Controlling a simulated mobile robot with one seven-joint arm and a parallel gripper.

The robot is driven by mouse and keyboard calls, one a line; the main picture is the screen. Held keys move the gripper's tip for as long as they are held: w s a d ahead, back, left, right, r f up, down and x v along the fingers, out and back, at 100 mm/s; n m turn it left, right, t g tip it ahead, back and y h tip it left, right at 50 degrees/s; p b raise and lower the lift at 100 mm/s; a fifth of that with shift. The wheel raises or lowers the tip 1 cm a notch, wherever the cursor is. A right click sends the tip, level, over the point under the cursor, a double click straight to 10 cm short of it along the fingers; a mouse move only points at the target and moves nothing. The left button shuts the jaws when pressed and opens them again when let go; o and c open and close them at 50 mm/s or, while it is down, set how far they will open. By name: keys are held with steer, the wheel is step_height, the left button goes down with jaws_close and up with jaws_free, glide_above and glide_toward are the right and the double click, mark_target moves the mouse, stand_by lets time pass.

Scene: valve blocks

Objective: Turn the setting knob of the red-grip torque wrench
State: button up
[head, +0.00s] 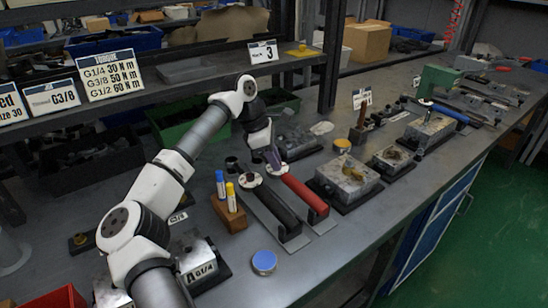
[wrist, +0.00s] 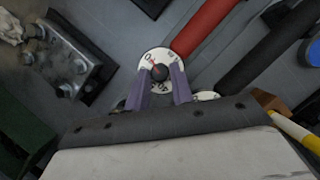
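The red-grip torque wrench (head: 305,197) lies on the bench, its red grip pointing toward the front right. Its red grip (wrist: 203,26) runs to the top in the wrist view. My gripper (head: 273,160) is above this dial, pointing down. In the wrist view my gripper (wrist: 163,76) has its two purple fingers apart, one on each side of the knob, with white dial showing between them. Contact with the knob is not visible.
A black-grip torque wrench (head: 276,212) lies close alongside on the left. A wooden block (head: 230,213) with blue and yellow markers stands left of it. Metal valve blocks (head: 346,178) stand to the right. A blue round lid (head: 264,262) lies in front.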

jaws_close()
